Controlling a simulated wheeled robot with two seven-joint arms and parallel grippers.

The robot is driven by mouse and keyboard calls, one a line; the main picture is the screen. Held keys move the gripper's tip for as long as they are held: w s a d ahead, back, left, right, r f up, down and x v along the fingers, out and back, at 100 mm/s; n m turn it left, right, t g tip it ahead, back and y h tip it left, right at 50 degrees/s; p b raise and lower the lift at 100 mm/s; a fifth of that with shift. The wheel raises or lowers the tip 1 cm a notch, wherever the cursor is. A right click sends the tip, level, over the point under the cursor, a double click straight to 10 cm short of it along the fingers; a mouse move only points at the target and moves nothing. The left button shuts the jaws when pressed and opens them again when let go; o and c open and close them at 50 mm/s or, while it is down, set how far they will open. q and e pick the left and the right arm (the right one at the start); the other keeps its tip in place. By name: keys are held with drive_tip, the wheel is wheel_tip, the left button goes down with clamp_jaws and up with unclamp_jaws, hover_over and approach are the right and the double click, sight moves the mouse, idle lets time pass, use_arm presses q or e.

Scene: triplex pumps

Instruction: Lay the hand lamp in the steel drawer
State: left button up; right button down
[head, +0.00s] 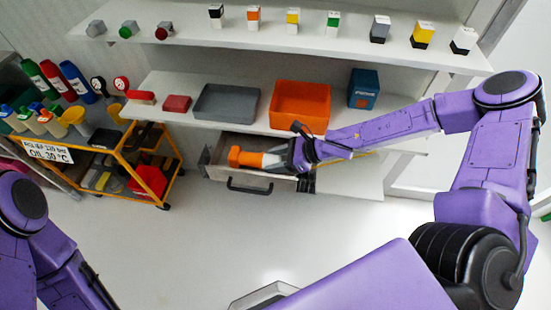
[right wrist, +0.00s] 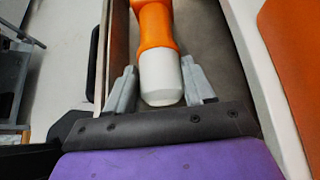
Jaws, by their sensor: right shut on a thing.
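The hand lamp (head: 249,158) is orange with a pale end. My right gripper (head: 284,156) is shut on its pale end. The steel drawer (head: 222,170) is pulled out below the lower shelf, with a dark handle on its front. The lamp lies lengthwise over the drawer's inside; I cannot tell whether it touches the floor. In the right wrist view, the lamp's white end (right wrist: 160,78) sits between the two grey fingers (right wrist: 160,88), with the drawer's wall (right wrist: 113,50) to the left. My left gripper is out of view.
Above the drawer, the shelf holds a grey tray (head: 226,102), an orange bin (head: 300,104) and a blue box (head: 363,88). A yellow cart (head: 140,160) with bottles and a red part stands left of the drawer. The floor in front is clear.

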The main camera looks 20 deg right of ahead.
drive_tip(key=shift+f, duration=0.1)
drive_tip(key=shift+c, duration=1.6)
unclamp_jaws()
drive_tip(key=p+v, duration=0.6)
drive_tip(key=v, duration=0.4)
drive_tip(key=shift+d+p, duration=0.2)
drive_tip(key=shift+p, duration=0.15)
drive_tip(key=shift+s, duration=0.15)
